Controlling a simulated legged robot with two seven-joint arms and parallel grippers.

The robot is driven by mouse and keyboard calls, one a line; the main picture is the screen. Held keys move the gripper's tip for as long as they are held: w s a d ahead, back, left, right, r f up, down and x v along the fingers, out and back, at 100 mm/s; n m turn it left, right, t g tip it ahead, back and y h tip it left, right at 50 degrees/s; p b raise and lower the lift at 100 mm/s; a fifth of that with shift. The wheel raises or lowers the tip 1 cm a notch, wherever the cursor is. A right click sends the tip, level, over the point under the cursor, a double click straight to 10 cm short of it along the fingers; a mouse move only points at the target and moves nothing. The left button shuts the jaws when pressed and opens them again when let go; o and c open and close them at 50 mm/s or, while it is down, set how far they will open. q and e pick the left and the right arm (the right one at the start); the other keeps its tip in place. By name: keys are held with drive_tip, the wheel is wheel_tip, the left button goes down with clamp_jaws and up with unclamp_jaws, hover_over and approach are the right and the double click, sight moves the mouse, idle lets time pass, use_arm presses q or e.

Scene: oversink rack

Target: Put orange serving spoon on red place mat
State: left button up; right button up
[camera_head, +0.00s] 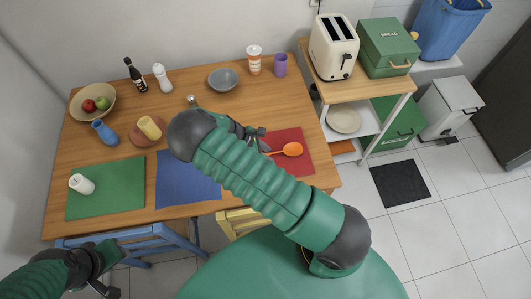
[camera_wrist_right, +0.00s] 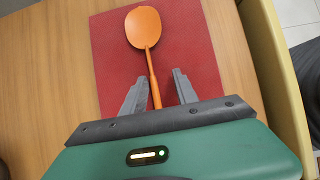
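The orange serving spoon (camera_head: 292,149) lies over the red place mat (camera_head: 291,134) at the right end of the wooden table. In the right wrist view the spoon (camera_wrist_right: 144,28) has its bowl away from me, and its handle runs back between the fingers over the red mat (camera_wrist_right: 108,55). My right gripper (camera_wrist_right: 158,88) is open, one finger on each side of the handle with gaps showing. In the head view my right gripper (camera_head: 262,141) is above the mat, partly hidden by my arm. My left gripper (camera_head: 108,290) is low at the bottom left, away from the table; its fingers are unclear.
A grey bowl (camera_head: 222,79), an orange-white cup (camera_head: 254,60) and a purple cup (camera_head: 280,65) stand at the back. Chairs are at the front edge.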

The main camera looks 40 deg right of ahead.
drive_tip(key=v, duration=1.2)
drive_tip(key=s+a+r+m+t+y, duration=0.5)
drive_tip(key=s+a+r+m, duration=0.3)
drive_tip(key=m, duration=0.4)
drive_tip(key=shift+s+a+r+t+y+b, duration=0.3)
drive_tip(key=shift+s+r+t+b, duration=0.15)
drive_tip(key=shift+s+r, duration=0.45)
